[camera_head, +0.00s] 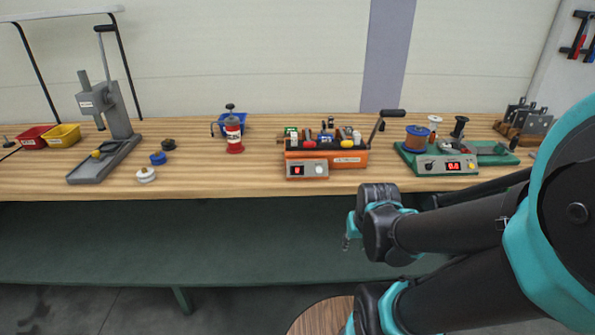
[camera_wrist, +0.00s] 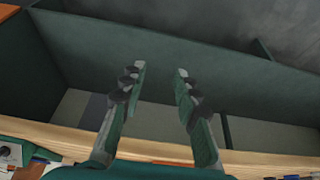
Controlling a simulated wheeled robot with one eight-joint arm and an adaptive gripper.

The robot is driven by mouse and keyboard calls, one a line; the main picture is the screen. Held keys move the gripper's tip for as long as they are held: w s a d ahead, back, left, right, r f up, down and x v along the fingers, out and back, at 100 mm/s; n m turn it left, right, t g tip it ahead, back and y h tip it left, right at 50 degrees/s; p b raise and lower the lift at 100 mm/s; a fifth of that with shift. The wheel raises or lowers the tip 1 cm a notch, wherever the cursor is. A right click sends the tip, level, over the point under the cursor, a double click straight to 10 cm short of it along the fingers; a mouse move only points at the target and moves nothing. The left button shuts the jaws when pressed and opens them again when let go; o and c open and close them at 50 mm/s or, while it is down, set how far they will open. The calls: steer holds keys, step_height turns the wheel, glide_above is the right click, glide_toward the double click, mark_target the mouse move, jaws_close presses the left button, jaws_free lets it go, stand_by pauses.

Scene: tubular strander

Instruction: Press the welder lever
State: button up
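The welder (camera_head: 346,160) is an orange box on the wooden bench, with a red lit switch and a dial on its front. Its lever (camera_head: 376,129) rises from the right side and tilts up to the right, ending in a black handle (camera_head: 392,113). My gripper (camera_head: 350,232) is in front of the bench edge, below and a little left of the lever, apart from it. In the wrist view my gripper (camera_wrist: 160,70) is open, with nothing between its two fingers. The lever cannot be made out in the wrist view.
A grey lever press (camera_head: 105,130) is at far left. A wooden stool top (camera_head: 320,318) shows below. The bench front edge (camera_head: 230,192) lies between my gripper and the welder.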

steer(key=shift+c, duration=0.2)
steer(key=c, duration=0.5)
steer(key=shift+w+r, duration=0.2)
steer(key=shift+w, duration=0.1)
jaws_close()
steer(key=w+d+r, duration=0.3)
steer(key=w+r, duration=0.6)
steer(key=w, duration=0.1)
steer(key=w+d+r, duration=0.3)
steer(key=w+r, duration=0.6)
steer(key=w, duration=0.2)
steer(key=w+d+r, duration=0.6)
steer(key=r, duration=0.5)
steer(key=w+d+r, duration=0.6)
steer(key=w+r, duration=0.1)
steer(key=r, duration=0.4)
steer(key=shift+d+r, duration=0.15)
steer(key=shift+r, duration=0.15)
